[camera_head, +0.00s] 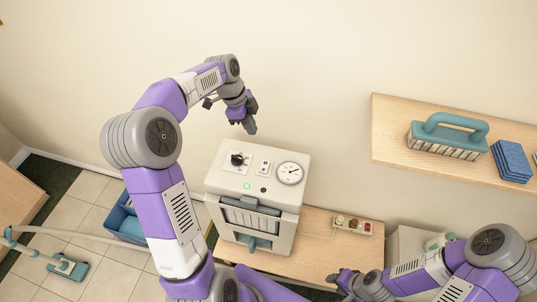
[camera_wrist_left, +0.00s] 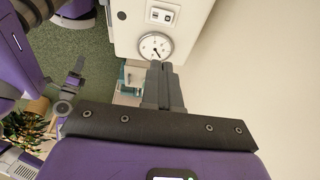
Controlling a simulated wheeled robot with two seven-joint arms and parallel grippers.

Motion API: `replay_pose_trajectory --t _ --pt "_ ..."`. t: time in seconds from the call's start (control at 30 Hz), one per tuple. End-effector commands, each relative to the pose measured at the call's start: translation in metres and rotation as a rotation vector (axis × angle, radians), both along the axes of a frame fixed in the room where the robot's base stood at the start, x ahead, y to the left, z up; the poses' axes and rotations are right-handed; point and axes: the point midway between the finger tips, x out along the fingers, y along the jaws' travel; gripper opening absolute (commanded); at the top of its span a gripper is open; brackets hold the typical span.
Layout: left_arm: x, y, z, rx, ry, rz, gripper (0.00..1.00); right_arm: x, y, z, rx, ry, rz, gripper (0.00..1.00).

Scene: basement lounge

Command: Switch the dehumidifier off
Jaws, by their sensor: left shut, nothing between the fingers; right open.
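The dehumidifier (camera_head: 225,178) is a pale box on a wooden bench against the wall. Its top carries a black knob (camera_head: 238,160), a small switch plate (camera_head: 264,168) and a round gauge (camera_head: 289,173). A green light (camera_head: 247,186) glows near the front edge, beside a dark round spot (camera_head: 263,189). My left gripper (camera_head: 250,129) is shut and empty, above and behind the top panel, apart from it. In the left wrist view its fingertips (camera_wrist_left: 162,68) overlap the gauge's edge (camera_wrist_left: 155,46); the switch plate (camera_wrist_left: 162,15) shows beyond, the knob does not. My right gripper (camera_head: 337,279) is open and empty over the bench's front.
A power strip (camera_head: 353,226) lies on the bench (camera_head: 315,250) right of the dehumidifier. A blue bin (camera_head: 122,222) and floor tool (camera_head: 68,267) stand left. The wall above is clear.

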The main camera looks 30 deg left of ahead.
Motion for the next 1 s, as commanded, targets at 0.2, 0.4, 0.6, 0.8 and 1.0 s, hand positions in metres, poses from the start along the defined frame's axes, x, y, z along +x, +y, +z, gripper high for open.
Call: replay_pose_trajectory --t 0.2,0.4,0.6,0.8,1.0 --pt "0.000 0.000 -0.033 0.000 0.000 0.001 0.00 0.000 0.000 -0.033 0.000 0.000 0.000 0.43" --pt "0.000 0.000 -0.038 0.000 -0.001 0.001 0.00 0.000 0.000 -0.038 0.000 -0.001 0.000 0.43" --pt "0.000 0.000 -0.037 -0.001 -0.001 0.001 0.00 0.000 0.000 -0.037 0.000 -0.001 0.000 0.43" --pt "0.001 -0.002 -0.045 -0.001 0.001 0.001 0.00 0.000 0.000 -0.039 0.000 -0.001 0.000 0.43" --pt "0.004 -0.012 -0.079 -0.002 0.004 0.000 0.00 0.000 0.000 -0.047 0.000 -0.001 0.000 0.43"
